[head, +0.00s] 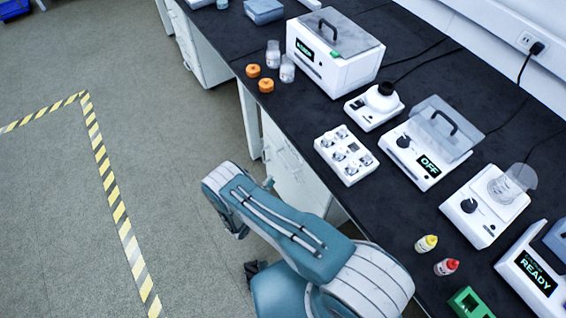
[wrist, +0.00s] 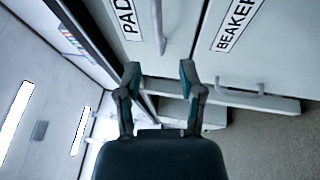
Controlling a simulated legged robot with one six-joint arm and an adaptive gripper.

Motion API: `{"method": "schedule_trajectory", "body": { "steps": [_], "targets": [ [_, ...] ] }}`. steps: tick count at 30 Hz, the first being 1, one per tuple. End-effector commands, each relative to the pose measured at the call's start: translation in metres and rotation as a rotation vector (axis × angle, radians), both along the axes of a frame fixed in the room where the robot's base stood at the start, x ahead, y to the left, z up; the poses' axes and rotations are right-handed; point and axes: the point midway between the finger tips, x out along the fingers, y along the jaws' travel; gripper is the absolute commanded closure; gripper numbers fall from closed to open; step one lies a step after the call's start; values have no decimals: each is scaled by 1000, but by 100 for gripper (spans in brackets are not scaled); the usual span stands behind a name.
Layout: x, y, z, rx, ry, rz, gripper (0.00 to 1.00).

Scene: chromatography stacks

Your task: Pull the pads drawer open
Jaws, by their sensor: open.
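In the wrist view the pads drawer (wrist: 112,40) shows a white front with a label cut off to "PAD". In the head view my arm covers part of the white drawer cabinet (head: 284,148), and my gripper is mostly hidden.
A drawer front labelled "BEAKER" (wrist: 240,30), with its own handle (wrist: 262,90), is to the right in the wrist view. The black bench (head: 310,110) above carries several instruments, a white vial rack (head: 346,155) and orange caps (head: 266,85). The floor (head: 160,130) left of the bench is clear.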

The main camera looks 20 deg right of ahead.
Motion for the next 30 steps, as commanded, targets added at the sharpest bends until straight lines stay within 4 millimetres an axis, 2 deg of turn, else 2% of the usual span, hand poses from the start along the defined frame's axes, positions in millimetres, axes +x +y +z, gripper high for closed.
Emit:
{"method": "schedule_trajectory", "body": {
  "steps": [6, 12, 17, 25, 26, 27, 29, 30],
  "targets": [
    [27, -33, 8, 0, 0, -6, 50],
    [48, -55, 14, -1, -1, -5, 50],
    [56, -64, 16, -1, 0, -3, 50],
    [57, -65, 16, -2, 1, -1, 50],
    [57, -65, 16, -2, 1, -1, 55],
    [57, -65, 16, -2, 1, -1, 73],
    [57, -65, 16, -2, 0, -2, 99],
    [57, -65, 16, -1, 1, -2, 100]
  ]
}}
